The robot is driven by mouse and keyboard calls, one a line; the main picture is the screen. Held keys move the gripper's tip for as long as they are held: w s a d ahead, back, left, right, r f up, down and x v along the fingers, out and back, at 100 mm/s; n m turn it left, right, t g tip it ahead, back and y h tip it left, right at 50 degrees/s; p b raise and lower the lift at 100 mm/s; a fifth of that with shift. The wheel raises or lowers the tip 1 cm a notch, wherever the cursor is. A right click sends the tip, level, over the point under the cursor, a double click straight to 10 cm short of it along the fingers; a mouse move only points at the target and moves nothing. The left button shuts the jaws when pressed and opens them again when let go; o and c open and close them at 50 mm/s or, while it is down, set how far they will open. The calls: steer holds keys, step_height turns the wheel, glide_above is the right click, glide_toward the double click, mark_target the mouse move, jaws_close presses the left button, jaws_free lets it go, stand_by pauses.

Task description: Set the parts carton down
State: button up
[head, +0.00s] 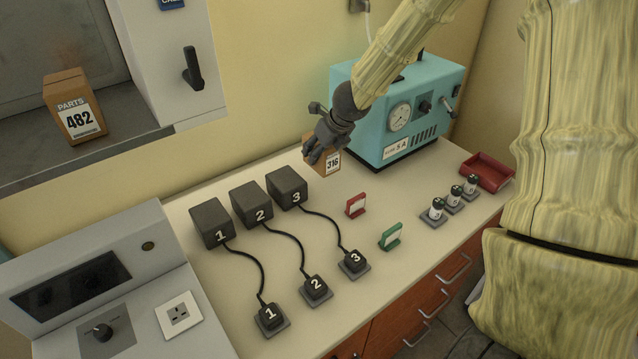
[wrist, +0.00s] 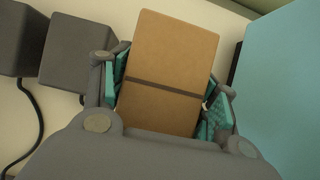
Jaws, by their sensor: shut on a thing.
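A brown parts carton labelled 316 (head: 331,164) is in my gripper (head: 318,150) in the head view, between the black box marked 3 and the teal machine. In the wrist view the carton's brown top with a dark band (wrist: 165,75) fills the space between the teal finger pads of my gripper (wrist: 163,95). The gripper is shut on it. The carton looks upright and close to the bench top (head: 350,260); I cannot tell whether its base touches. Another carton, labelled PARTS 482 (head: 75,105), stands on the grey ledge at the left.
Black boxes 1 (head: 212,223), 2 (head: 251,205) and 3 (head: 287,187) have cables to numbered plugs. The teal machine (head: 420,100) stands right of the carton. A red card holder (head: 355,205), a green one (head: 390,237), small vials (head: 437,208) and a red tray (head: 487,171) stand in front.

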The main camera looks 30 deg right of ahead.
mark_target(334, 151)
step_height(334, 151, down, 3)
steer(key=shift+d+r+b, duration=0.1)
steer(key=shift+d+b, duration=0.05)
steer(key=shift+b, duration=0.5)
steer(key=shift+f+b, duration=0.85)
steer(key=shift+f, duration=1.1)
steer(key=shift+r, duration=0.1)
steer(key=o, duration=1.3)
steer(key=shift+s, duration=0.1)
steer(key=p+v, duration=0.4)
steer(key=v, duration=0.8)
steer(key=shift+p, duration=0.3)
